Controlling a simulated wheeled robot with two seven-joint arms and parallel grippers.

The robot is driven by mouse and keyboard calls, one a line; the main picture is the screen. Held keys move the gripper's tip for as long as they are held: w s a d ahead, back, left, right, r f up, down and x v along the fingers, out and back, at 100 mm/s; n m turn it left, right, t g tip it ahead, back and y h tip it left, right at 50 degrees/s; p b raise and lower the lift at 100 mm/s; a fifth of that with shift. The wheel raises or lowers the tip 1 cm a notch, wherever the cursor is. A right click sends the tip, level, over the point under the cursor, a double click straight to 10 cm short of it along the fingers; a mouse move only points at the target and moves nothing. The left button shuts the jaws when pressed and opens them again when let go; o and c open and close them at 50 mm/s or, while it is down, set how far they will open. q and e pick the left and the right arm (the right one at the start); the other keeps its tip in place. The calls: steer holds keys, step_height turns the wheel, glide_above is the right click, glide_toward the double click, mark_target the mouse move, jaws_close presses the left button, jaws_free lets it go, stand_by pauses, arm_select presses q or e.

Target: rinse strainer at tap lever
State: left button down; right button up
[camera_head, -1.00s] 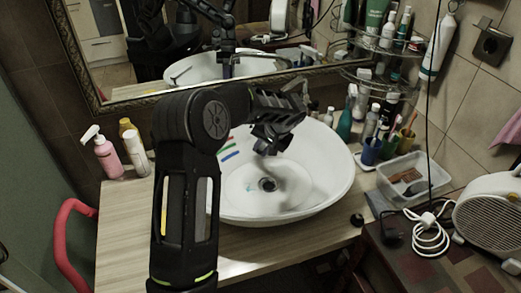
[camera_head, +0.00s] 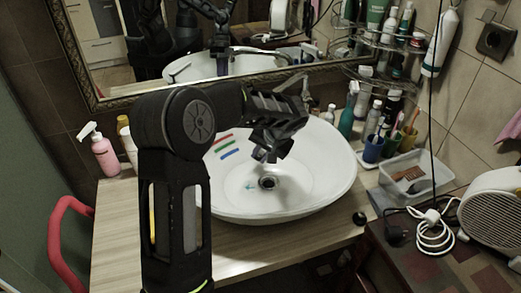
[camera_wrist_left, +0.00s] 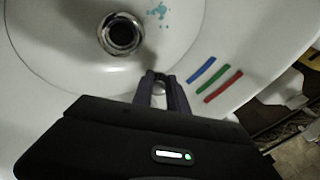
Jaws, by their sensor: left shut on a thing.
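The white basin (camera_head: 318,196) stands on the wooden counter, with its metal drain (camera_head: 268,183) at the bottom; the drain also shows in the left wrist view (camera_wrist_left: 120,35). My left gripper (camera_head: 265,157) hangs over the basin, behind the drain in the head view. In the wrist view its fingers (camera_wrist_left: 160,92) are closed around a small, grey, rounded piece (camera_wrist_left: 158,88), which looks like the strainer and is mostly hidden. A metal part, likely the tap (camera_head: 304,92), shows just behind the gripper; its lever is not clear. My right gripper is not in view.
Red, green and blue strips (camera_head: 227,146) lie on the basin's left wall. Pink (camera_head: 105,157) and white bottles stand left. Cups (camera_head: 373,149), several bottles and a clear tub (camera_head: 416,180) crowd the right side. A mirror (camera_head: 130,85) stands behind. The front counter is clear.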

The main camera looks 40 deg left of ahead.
arm_select(q)
steer(key=shift+s+d+f+b, duration=0.1)
steer(key=shift+s+d+b, duration=0.2)
steer(key=shift+s, duration=0.2)
steer(key=shift+s+d+b, duration=0.3)
steer(key=shift+s, duration=0.2)
steer(key=shift+s+d+b, duration=0.3)
steer(key=shift+s+b, duration=0.05)
steer(key=shift+s, duration=0.45)
steer(key=shift+s, duration=0.1)
steer(key=s+d+r, duration=0.2)
steer(key=s+r, duration=0.2)
steer(key=shift+d, duration=0.25)
stand_by(0.4)
steer(key=shift+s, duration=0.1)
